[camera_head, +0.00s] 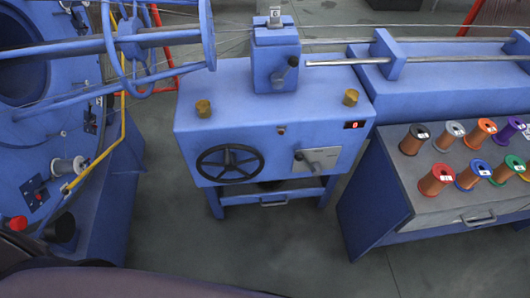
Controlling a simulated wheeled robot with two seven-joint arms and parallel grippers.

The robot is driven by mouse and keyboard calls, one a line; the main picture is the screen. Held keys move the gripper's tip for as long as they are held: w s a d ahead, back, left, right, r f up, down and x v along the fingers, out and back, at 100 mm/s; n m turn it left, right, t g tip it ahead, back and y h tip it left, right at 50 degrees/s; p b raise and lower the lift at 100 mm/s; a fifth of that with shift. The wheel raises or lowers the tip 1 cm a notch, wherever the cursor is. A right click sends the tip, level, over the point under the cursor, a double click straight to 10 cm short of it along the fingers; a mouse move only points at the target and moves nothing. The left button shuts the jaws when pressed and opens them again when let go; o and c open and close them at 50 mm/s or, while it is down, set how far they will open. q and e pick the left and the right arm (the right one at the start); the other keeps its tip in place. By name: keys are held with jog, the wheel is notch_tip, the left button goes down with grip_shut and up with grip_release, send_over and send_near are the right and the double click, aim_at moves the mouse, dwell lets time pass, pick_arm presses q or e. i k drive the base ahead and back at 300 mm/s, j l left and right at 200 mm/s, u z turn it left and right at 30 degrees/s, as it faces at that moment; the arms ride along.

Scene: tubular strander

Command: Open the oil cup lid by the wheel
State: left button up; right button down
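A brass-coloured oil cup (203,108) stands on the left part of the blue machine housing's top, above the black spoked handwheel (230,165) on the front face. Its lid looks closed, but the cup is small in the picture. A second, similar brass cup (351,97) stands on the right part of the same top, above the small red display. Neither of my grippers shows in the head view.
The blue housing (255,110) also carries a lever plate (317,160) and a raised block (276,60). A bench (455,205) with several wire spools stands at right. A blue frame with rings and a yellow pipe (98,163) stands at left. Grey floor lies open in front.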

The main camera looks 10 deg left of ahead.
aim_at(201, 105)
jog(key=k+l+u, duration=0.1)
jog(key=l+u, duration=0.15)
jog(key=u, duration=0.15)
jog(key=k+l+u, duration=0.2)
jog(key=u, duration=0.25)
jog(key=k+l+u, duration=0.15)
jog(key=u, duration=0.25)
jog(key=k+l, duration=0.05)
jog(key=l, duration=0.05)
